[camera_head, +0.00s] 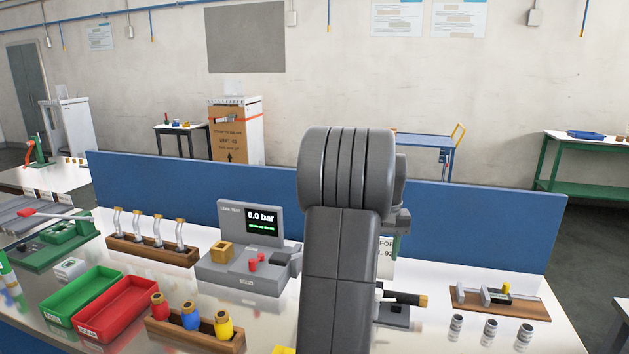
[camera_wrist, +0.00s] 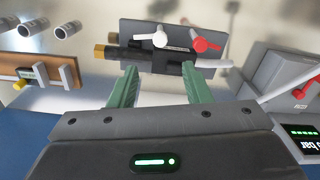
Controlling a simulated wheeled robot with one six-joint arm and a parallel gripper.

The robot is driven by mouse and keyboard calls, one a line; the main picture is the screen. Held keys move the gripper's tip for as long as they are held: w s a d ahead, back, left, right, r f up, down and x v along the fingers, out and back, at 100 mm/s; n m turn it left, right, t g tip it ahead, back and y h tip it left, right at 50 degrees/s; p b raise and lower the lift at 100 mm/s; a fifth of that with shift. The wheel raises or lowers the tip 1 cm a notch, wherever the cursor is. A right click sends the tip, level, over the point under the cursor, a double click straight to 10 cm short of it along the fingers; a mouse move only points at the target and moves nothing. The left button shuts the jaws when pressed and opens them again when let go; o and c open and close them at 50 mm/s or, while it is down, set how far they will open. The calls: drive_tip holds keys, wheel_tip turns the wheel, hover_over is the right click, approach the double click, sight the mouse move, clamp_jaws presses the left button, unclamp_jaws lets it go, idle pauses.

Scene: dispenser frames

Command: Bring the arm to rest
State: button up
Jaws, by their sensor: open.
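My gripper (camera_wrist: 165,88) shows in the wrist view with its two green fingers spread apart. Nothing is between the fingers. Past the fingertips is a dark fixture (camera_wrist: 140,27) with a brass-ended black fitting, a white lever and a red lever. I cannot tell how far the fingertips are from it. In the head view my grey arm stands upright in the middle and hides most of the gripper. The fixture shows partly to the right of my arm, with its black and brass fitting (camera_head: 408,298).
A leak tester (camera_head: 248,262) reading 0.0 bar stands left of my arm. Farther left are green (camera_head: 83,293) and red (camera_head: 120,309) trays and a wooden block with several bottles (camera_head: 196,333). Metal cylinders (camera_head: 490,330) and a wooden gauge board (camera_head: 500,303) lie right. A blue panel (camera_head: 480,225) backs the bench.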

wheel_tip(320, 180, down, 12)
drive_tip(key=shift+r+p, duration=0.1)
drive_tip(key=shift+p, duration=0.55)
drive_tip(key=shift+n, duration=0.3)
drive_tip(key=n, duration=0.3)
drive_tip(key=n+p, duration=0.1)
drive_tip(key=n, duration=0.3)
drive_tip(key=shift+n, duration=0.3)
drive_tip(key=n+p, duration=0.1)
drive_tip(key=n, duration=0.2)
drive_tip(key=shift+n, duration=0.4)
drive_tip(key=n+p, duration=0.1)
drive_tip(key=n, duration=0.3)
drive_tip(key=shift+p, duration=0.35)
drive_tip(key=shift+r, duration=0.35)
